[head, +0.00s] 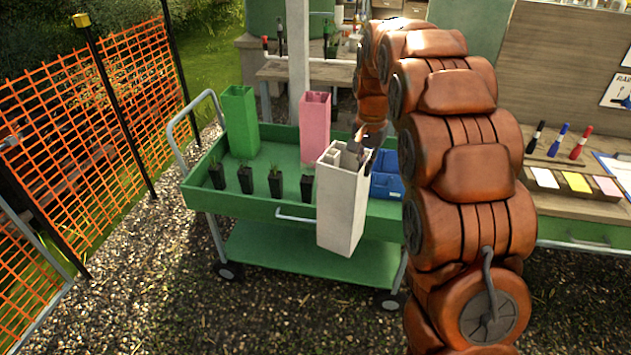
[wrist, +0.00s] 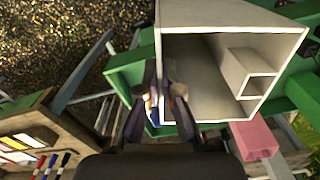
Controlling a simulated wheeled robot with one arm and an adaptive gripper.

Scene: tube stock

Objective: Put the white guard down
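The white guard (head: 341,205), a tall square tube with an open top, hangs upright, slightly tilted, before the front edge of the green trolley (head: 262,208). My gripper (head: 361,143) is at its top rim, at the right in the head view. In the wrist view, the fingers (wrist: 165,92) close on one wall of the guard (wrist: 228,14), one finger on its inside. A small square channel shows inside the guard. Its lower end overlaps the trolley's lower shelf in the head view and appears clear of any support.
A green guard (head: 239,122) and a pink guard (head: 315,126) stand at the trolley's back. Several potted seedlings (head: 246,181) line the front left. Blue bins (head: 386,180) sit right of the guard. Bare tray lies between the seedlings and back guards. An orange fence (head: 85,130) is left.

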